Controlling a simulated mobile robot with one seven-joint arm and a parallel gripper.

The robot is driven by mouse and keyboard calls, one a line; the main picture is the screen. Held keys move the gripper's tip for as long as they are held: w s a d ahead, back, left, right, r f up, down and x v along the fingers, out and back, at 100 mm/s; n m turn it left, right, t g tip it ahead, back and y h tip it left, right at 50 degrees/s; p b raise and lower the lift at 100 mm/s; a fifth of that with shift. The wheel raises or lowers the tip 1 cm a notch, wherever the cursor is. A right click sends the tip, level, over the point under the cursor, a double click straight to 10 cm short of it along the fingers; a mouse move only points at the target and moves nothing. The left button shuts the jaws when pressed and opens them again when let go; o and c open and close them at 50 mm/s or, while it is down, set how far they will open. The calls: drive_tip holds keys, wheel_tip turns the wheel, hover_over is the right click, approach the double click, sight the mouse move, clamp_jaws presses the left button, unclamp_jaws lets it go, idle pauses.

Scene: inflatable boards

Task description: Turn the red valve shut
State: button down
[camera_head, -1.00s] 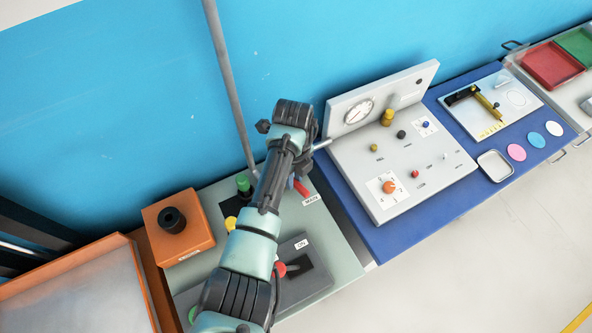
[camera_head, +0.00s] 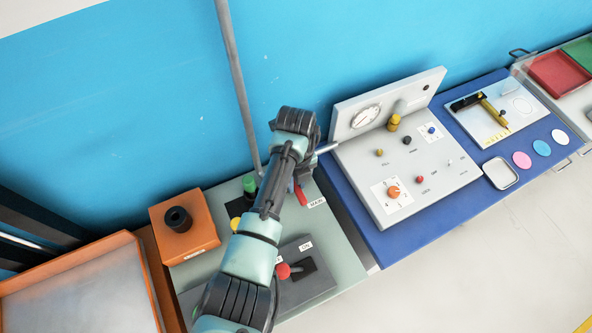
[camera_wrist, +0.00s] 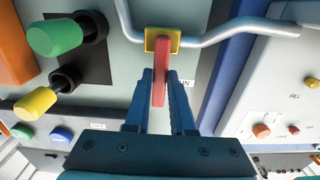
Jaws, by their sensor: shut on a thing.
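The red valve handle (camera_wrist: 161,68) is a flat lever on a yellow square mount (camera_wrist: 157,34) set on a grey bent pipe (camera_wrist: 220,38). In the wrist view the lever points from the mount toward my gripper, roughly square to the pipe. My gripper (camera_wrist: 160,84) is shut on its free end, one finger on each side. In the head view part of the red handle (camera_head: 301,195) shows beside the MAIN label; my arm hides the mount and the fingertips.
A green knob (camera_wrist: 55,37) and a yellow knob (camera_wrist: 36,103) stick up left of the valve. A red-knobbed switch (camera_head: 283,271) sits nearer in the head view. A grey gauge panel (camera_head: 440,180) stands to the right, an orange box (camera_head: 190,240) to the left.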

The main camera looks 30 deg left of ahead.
drive_tip(key=c, duration=0.8)
unclamp_jaws()
drive_tip(key=shift+o, duration=0.2)
drive_tip(key=shift+r, duration=0.1)
wheel_tip(320, 180, up, 13)
drive_tip(key=b, duration=0.1)
drive_tip(key=shift+b, duration=0.3)
